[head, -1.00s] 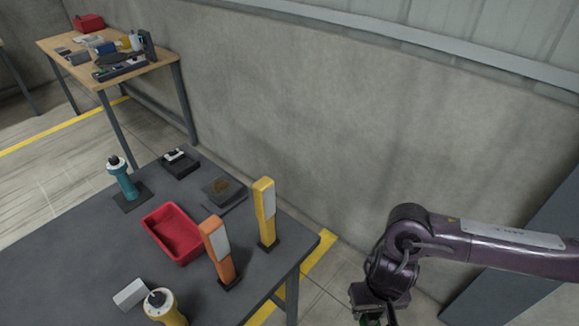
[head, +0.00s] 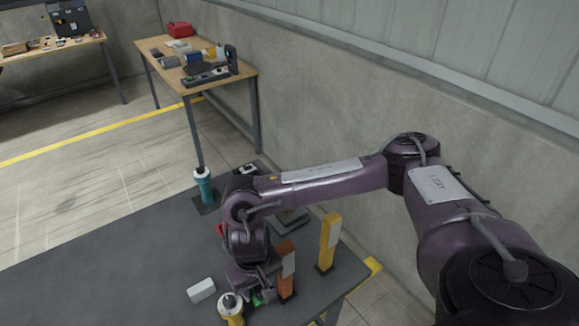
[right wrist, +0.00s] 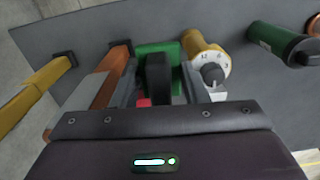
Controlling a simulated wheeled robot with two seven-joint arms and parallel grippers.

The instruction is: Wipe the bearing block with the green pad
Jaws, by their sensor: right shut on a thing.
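My right gripper (head: 258,290) is over the near right part of the dark table, close to the orange post. It is shut on the green pad (head: 257,299), mostly hidden by the gripper in the head view. In the right wrist view, the green pad (right wrist: 156,47) shows beyond the fingers, with a dark upright piece between them. A low grey block (head: 293,222), which looks like the bearing block, is partly hidden behind my right forearm. Its brown-stained top, visible earlier, is now covered. My left gripper is not in view.
An orange post (head: 287,270) stands close beside my right gripper, and a yellow post (head: 329,243) behind it. A yellow dial canister (head: 231,309) and white block (head: 201,290) are nearby. A teal bottle (head: 203,186) stands farther back. The table's left side is clear.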

